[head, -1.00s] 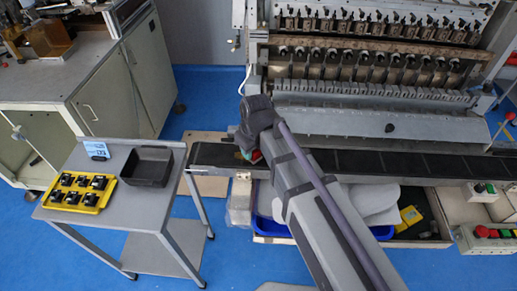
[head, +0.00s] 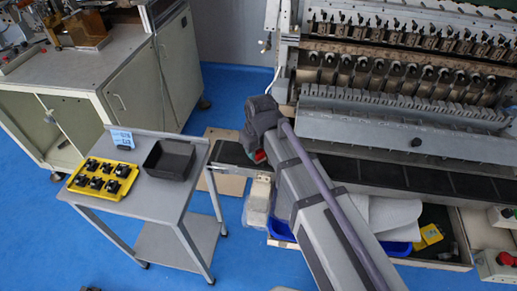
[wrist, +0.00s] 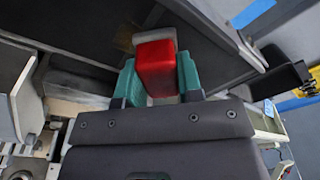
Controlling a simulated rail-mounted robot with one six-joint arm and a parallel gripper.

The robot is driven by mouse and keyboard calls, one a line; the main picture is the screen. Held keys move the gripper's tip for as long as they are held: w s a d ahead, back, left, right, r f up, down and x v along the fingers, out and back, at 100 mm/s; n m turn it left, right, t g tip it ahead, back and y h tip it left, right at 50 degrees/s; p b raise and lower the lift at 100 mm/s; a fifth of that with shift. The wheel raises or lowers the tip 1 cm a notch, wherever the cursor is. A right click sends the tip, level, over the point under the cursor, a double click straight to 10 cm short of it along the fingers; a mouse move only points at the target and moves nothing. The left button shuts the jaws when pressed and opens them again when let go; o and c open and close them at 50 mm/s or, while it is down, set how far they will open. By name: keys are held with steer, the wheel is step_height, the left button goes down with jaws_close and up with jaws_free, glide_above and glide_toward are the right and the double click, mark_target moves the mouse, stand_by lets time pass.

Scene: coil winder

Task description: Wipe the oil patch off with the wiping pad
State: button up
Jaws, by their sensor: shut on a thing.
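In the wrist view my gripper (wrist: 158,86) has its two teal fingers shut on a red block, the wiping pad (wrist: 156,68), with a pale layer along its far edge. The pad is over a dark flat surface (wrist: 205,50); I cannot tell if it touches. A brownish patch (wrist: 124,41) on that surface, just left of the pad, looks like the oil patch; the pad may hide part of it. My arm hides the fingers there.
At left, a grey cart (head: 155,205) carries a yellow tray (head: 78,190) of black parts and a black bin (head: 168,160).

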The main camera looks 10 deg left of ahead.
steer(key=shift+d+r+p, duration=0.1)
steer(key=shift+r+p, duration=2.75)
steer(key=shift+r, duration=0.15)
step_height(320, 180, up, 3)
steer(key=p, duration=0.3)
steer(key=shift+r, duration=0.1)
